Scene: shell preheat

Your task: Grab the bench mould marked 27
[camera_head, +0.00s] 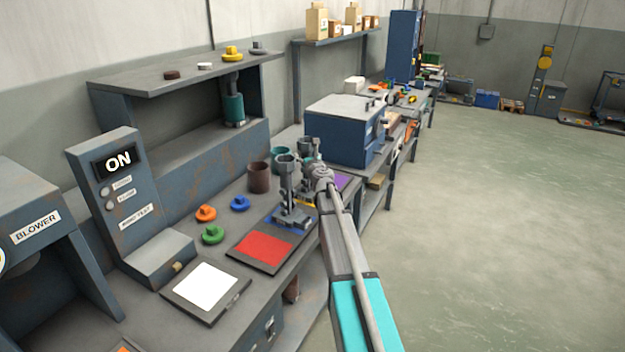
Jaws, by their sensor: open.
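White (203,286) and red (265,247) pads lie left of the grey piece. Orange (205,213), blue (240,203) and green (212,234) knobbed pieces sit behind them. A brown cup (258,177) stands near a blue cabinet (345,128). The floor at right is clear.

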